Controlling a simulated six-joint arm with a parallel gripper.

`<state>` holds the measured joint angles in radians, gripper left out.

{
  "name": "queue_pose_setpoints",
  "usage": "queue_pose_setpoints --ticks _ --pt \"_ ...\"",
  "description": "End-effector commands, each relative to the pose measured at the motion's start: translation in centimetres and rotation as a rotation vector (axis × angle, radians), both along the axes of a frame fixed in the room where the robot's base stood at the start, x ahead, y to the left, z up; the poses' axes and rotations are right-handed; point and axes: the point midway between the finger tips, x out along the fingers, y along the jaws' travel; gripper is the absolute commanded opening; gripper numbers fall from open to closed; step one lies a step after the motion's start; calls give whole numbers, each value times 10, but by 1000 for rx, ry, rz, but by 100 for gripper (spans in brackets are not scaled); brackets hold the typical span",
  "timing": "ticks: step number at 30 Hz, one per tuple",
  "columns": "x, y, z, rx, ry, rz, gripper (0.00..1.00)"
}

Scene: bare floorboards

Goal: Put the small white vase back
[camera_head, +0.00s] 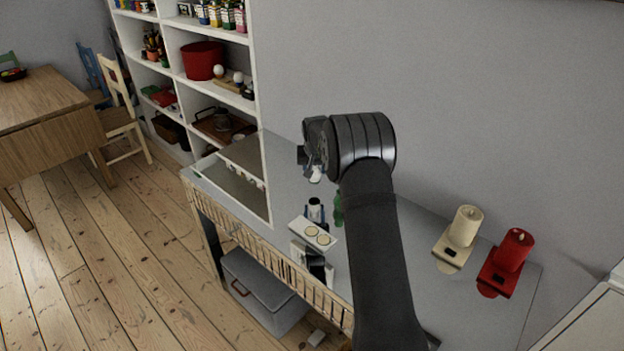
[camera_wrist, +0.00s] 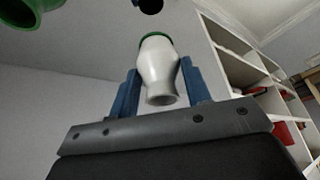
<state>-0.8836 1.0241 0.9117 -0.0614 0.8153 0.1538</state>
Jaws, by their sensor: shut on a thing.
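The small white vase (camera_wrist: 160,68) stands out clearly in the wrist view, between the two blue fingers of my gripper (camera_wrist: 161,84). A green edge shows at the vase's far end; I cannot tell whether it belongs to the vase. In the head view my gripper (camera_head: 314,165) is over the grey table (camera_head: 390,225), and a bit of white vase (camera_head: 316,174) shows below it. The gripper is shut on the vase and holds it above the table. My arm hides part of the table.
A green bottle (camera_head: 338,210) stands near a white tray (camera_head: 300,228) with two round pale things. A small white-and-dark thing (camera_head: 315,210) is beside them. White shelves (camera_head: 175,75) rise behind left.

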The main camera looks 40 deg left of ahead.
Motion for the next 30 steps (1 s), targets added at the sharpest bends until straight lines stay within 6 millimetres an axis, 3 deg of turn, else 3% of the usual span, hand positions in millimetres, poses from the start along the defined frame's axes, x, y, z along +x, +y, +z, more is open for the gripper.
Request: queue_pose_setpoints --ticks 6,14,25,26,28,30 --pt "-3 10 -11 0 0 -1 17" --pt "-3 9 -45 0 1 -1 17" --pt "-3 9 -49 0 0 -1 17" --pt "-3 9 -49 0 0 -1 48" --pt "-3 9 -49 0 0 -1 62" --pt "-3 9 -49 0 0 -1 66"
